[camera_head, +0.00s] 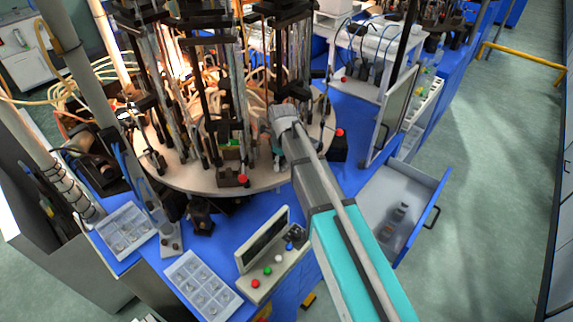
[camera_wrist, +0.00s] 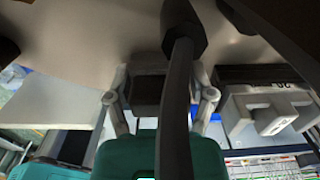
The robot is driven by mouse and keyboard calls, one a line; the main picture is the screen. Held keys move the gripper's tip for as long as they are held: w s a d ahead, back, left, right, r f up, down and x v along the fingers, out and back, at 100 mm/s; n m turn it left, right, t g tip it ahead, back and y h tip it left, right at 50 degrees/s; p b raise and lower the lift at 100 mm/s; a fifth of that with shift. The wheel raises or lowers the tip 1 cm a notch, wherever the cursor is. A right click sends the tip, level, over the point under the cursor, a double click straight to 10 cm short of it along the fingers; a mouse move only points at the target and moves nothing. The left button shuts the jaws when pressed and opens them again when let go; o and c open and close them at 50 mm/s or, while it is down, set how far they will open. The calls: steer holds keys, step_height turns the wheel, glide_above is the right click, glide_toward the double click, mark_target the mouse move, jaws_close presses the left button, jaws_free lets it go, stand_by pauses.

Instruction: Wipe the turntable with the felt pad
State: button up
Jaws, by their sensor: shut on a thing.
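The round beige turntable (camera_head: 205,180) fills the middle of the head view and carries several tall dark metal stands. Its pale surface also spans the top of the wrist view (camera_wrist: 75,40). My gripper (camera_head: 281,112) is at the right part of the turntable, among the stands. In the wrist view my gripper (camera_wrist: 163,88) has its fingers either side of a dark block, which looks like the felt pad (camera_wrist: 147,90), and is shut on it. The pad's contact with the turntable cannot be made out. A dark rod crosses in front and hides part of the pad.
A control box (camera_head: 268,262) with coloured buttons stands at the front. Two clear compartment trays, one at the front (camera_head: 200,287) and one at the left (camera_head: 125,232), hold small parts. An open drawer (camera_head: 420,185) juts out at the right. Hoses and glowing burners crowd the back left.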

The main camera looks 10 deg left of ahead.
mark_target(273, 161)
steer(key=shift+w+a, duration=0.2)
steer(key=shift+a, duration=0.15)
steer(key=shift+w+a, duration=0.5)
steer(key=shift+a, duration=0.25)
steer(key=shift+w+a, duration=0.5)
steer(key=shift+a, duration=0.2)
steer(key=shift+r, duration=0.15)
step_height(273, 161, up, 6)
steer(key=p, duration=0.6)
step_height(273, 161, up, 3)
steer(key=p, duration=0.3)
stand_by(0.4)
